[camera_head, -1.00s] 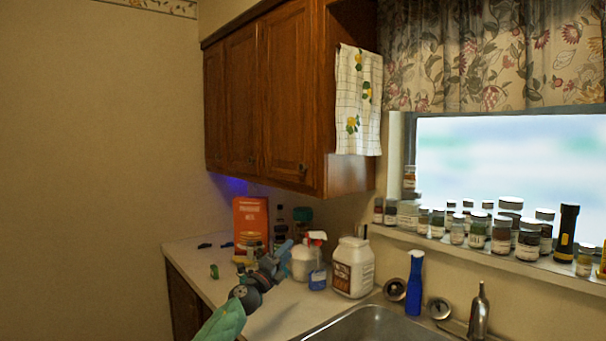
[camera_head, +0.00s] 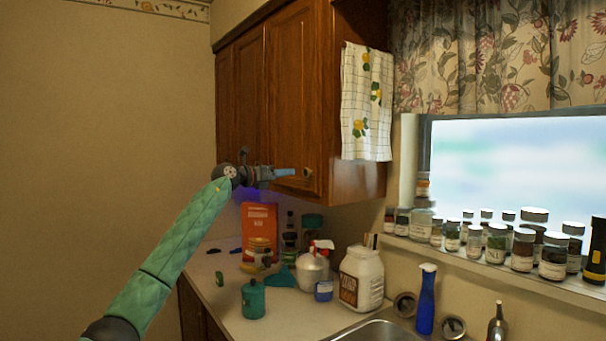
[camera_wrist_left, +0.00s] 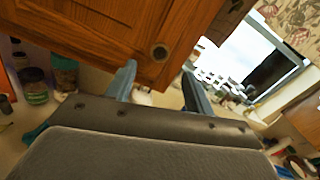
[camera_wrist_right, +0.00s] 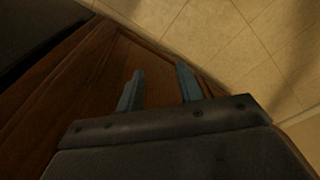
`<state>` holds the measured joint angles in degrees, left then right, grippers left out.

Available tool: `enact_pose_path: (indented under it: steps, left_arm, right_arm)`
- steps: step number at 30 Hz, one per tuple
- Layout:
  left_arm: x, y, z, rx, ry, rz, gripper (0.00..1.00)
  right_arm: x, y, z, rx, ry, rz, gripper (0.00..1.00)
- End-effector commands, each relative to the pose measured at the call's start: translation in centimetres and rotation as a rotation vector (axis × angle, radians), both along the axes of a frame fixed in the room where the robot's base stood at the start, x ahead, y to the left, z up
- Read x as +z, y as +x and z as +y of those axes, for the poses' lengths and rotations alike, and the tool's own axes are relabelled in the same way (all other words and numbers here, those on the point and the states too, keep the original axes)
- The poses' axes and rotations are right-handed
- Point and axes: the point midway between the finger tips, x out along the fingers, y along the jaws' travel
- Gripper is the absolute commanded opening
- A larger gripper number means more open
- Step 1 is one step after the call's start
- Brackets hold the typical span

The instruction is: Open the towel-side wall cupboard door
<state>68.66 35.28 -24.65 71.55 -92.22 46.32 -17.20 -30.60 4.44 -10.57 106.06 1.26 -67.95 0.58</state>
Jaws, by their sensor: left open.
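The towel-side wall cupboard door (camera_head: 296,100) is the rightmost wooden door, beside the hanging towel (camera_head: 366,100), and it looks closed. Its round knob (camera_head: 307,172) is at the lower right corner of the door. In the left wrist view the knob (camera_wrist_left: 160,53) shows just beyond and between the fingertips. My left gripper (camera_head: 292,172) is open and empty, just left of the knob in the head view; its fingers also show apart in the left wrist view (camera_wrist_left: 158,70). My right gripper (camera_wrist_right: 160,68) is open and empty, above a brown wooden panel (camera_wrist_right: 95,85).
Small jars (camera_head: 497,243) line the window sill. Tiled floor (camera_wrist_right: 225,40) shows in the right wrist view.

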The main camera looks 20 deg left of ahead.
Motion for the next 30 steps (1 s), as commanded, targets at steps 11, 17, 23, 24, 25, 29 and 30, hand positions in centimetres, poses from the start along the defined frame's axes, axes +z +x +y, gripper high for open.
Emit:
enact_pose_path:
  steps: [11,17,23,24,25,29,30]
  left_arm:
    - [0.3,2.8,-2.3,-0.002,-0.003,0.001,0.53]
    - [0.2,4.6,-3.7,-0.001,-0.004,0.002,0.53]
    - [0.0,5.7,-4.5,-0.001,-0.004,0.002,0.53]
    - [0.0,5.8,-4.6,-0.001,-0.003,0.001,0.53]
    - [0.0,5.9,-4.6,-0.001,-0.003,0.001,0.53]
    - [-0.1,6.0,-4.7,-0.001,-0.002,0.0,0.53]
    - [-0.1,6.0,-4.7,-0.001,-0.002,0.0,0.53]
  right_arm:
    - [-5.0,-1.6,-1.0,0.0,-0.012,0.003,0.36]
    - [-7.9,-2.1,-1.6,0.002,-0.019,-0.009,0.36]
    - [-9.6,-2.3,-2.0,0.004,-0.023,-0.019,0.36]
    - [-9.8,-2.3,-2.0,0.004,-0.023,-0.021,0.36]
    - [-9.9,-2.3,-2.0,0.004,-0.023,-0.022,0.36]
    - [-10.1,-2.3,-2.1,0.005,-0.024,-0.023,0.36]
    - [-10.2,-2.3,-2.1,0.005,-0.024,-0.023,0.36]
